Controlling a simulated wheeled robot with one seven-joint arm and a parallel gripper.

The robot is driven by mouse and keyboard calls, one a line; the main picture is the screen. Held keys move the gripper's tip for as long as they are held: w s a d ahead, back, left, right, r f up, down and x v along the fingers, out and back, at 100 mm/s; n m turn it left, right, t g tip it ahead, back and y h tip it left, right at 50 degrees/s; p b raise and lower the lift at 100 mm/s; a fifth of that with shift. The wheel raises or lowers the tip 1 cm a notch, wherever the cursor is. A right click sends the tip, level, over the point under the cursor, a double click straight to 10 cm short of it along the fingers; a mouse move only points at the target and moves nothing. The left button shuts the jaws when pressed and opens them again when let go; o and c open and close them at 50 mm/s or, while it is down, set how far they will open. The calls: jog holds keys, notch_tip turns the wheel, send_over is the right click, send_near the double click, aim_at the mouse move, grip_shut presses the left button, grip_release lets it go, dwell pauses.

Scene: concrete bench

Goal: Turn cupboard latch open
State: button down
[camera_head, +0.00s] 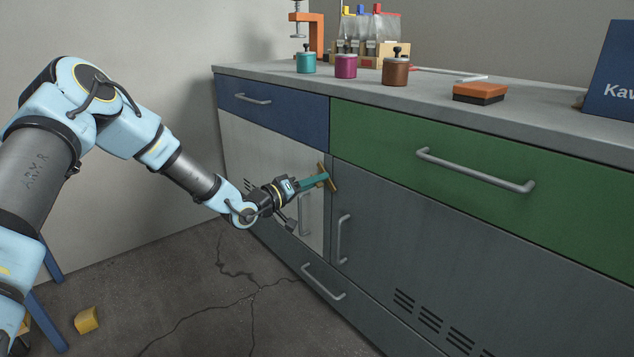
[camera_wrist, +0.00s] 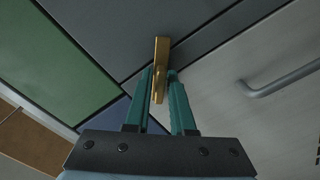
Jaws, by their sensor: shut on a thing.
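The cupboard latch is a brass-coloured bar (camera_head: 331,177) at the seam between the pale left door (camera_head: 246,160) and the dark grey right door (camera_head: 400,240), just below the drawers. In the head view it is tilted. In the wrist view the latch (camera_wrist: 161,55) runs between my fingertips and out past them. My gripper (camera_head: 321,180) has teal fingers and is shut on the latch, with one finger on either side in the wrist view (camera_wrist: 159,85). Both doors look flush with the cupboard front. Part of the latch is hidden by my fingers.
Vertical handles stand on the left door (camera_head: 304,213) and the right door (camera_head: 342,240), close below my gripper. A blue drawer (camera_head: 272,110) and a green drawer (camera_head: 470,170) are above. A yellow block (camera_head: 87,319) lies on the floor.

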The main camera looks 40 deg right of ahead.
jog(key=m+b, duration=0.1)
jog(key=m, duration=0.4)
jog(key=shift+f+m, duration=0.1)
jog(key=shift+m, duration=0.2)
jog(key=shift+m+b, duration=0.75)
jog(key=shift+m, duration=1.25)
jog(key=c, duration=0.9)
grip_release()
jog(key=shift+a, duration=0.1)
jog(key=a, duration=0.3)
jog(key=a+p, duration=0.1)
jog(key=a, duration=0.3)
jog(key=a+p, duration=0.1)
jog(key=a, duration=0.2)
jog(key=shift+w+a, duration=0.3)
